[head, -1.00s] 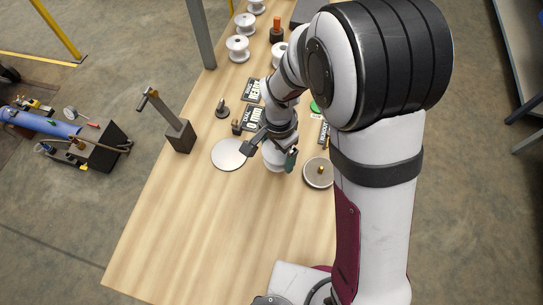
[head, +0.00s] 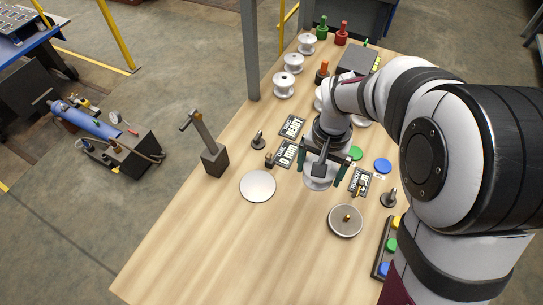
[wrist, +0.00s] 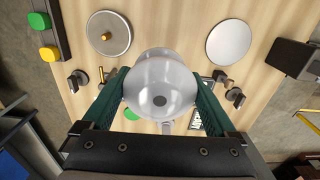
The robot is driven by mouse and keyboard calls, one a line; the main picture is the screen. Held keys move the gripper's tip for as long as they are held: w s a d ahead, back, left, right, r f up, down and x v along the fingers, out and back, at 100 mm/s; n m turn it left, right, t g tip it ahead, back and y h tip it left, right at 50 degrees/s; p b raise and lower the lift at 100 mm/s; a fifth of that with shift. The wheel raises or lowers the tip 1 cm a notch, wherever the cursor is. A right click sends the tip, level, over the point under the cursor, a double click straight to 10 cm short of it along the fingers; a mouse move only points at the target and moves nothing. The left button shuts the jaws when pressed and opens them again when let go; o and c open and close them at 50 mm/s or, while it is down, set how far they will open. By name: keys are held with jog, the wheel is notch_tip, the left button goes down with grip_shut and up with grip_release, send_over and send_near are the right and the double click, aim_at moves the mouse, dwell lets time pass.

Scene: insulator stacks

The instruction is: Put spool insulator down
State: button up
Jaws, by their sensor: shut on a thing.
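A white spool insulator (head: 316,183) is between the fingers of my gripper (head: 322,172), over the wooden table. In the wrist view the insulator (wrist: 160,78) appears end-on, a pale round piece with a small dark centre, and the green fingers of my gripper (wrist: 161,95) press on it from both sides. A plain silver disc (head: 258,186) lies to the left of the held insulator. A round plate with a brass knob (head: 345,220) lies in front and to the right. I cannot tell how high the insulator's underside is above the table.
Several white spools, one of them here (head: 284,84), stand at the back of the table. A dark-based post (head: 214,160) stands at the left edge. Label plates (head: 292,127), small pegs and a button strip (head: 386,248) lie around. The table's front left is clear.

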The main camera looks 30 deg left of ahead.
jog(key=a+n, duration=0.2)
jog(key=a, duration=0.2)
send_over(258, 186)
notch_tip(258, 186, down, 7)
jog(key=shift+d+r, duration=0.15)
jog(key=shift+r, duration=0.05)
jog(key=shift+a+f, duration=0.2)
jog(key=shift+f, duration=1.95)
jog(key=shift+f, duration=0.1)
jog(key=o, duration=1.5)
